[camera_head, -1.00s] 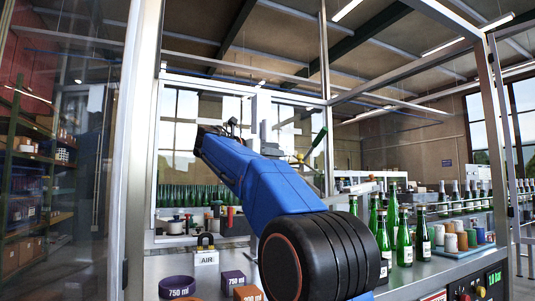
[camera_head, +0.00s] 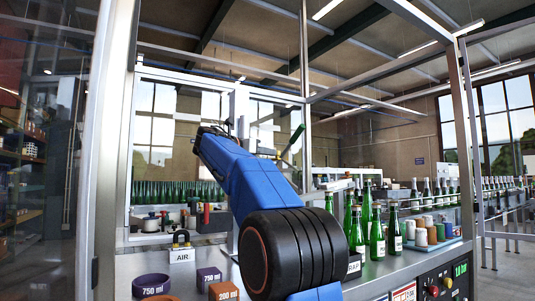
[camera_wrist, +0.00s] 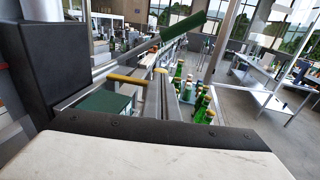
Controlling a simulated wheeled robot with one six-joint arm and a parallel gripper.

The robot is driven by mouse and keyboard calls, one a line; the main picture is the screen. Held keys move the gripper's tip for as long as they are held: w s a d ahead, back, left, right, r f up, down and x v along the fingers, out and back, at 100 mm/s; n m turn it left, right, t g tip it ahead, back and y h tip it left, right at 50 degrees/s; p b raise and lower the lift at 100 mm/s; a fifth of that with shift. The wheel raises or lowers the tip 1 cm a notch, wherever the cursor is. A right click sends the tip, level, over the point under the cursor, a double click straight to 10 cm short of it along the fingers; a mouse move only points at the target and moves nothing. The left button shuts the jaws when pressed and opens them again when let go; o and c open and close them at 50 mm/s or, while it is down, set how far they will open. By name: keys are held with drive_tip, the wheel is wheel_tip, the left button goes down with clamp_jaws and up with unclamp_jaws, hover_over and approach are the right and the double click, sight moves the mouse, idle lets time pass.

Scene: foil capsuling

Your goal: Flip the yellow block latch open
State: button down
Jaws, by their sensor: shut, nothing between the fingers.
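A small yellow bar (camera_wrist: 127,79) lies across the machine rails in the wrist view, above a dark green block. I cannot tell which of these yellow parts is the latch. A long green-gripped lever (camera_wrist: 185,26) slants up to the right; it also shows behind my arm in the head view (camera_head: 297,137). My gripper (camera_wrist: 155,130) shows as dark and pale parts along the bottom of the wrist view, apart from the yellow parts. It is shut and empty; its fingertips are not clearly seen.
Green bottles (camera_head: 376,235) stand right of my arm. Metal frame posts (camera_head: 117,150) rise near my arm.

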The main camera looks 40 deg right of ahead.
drive_tip(key=d+t, duration=0.1)
drive_tip(key=s+d+n+t, duration=0.1)
drive_tip(key=shift+s+d+n, duration=0.15)
drive_tip(key=shift+d+n, duration=0.15)
idle(0.4)
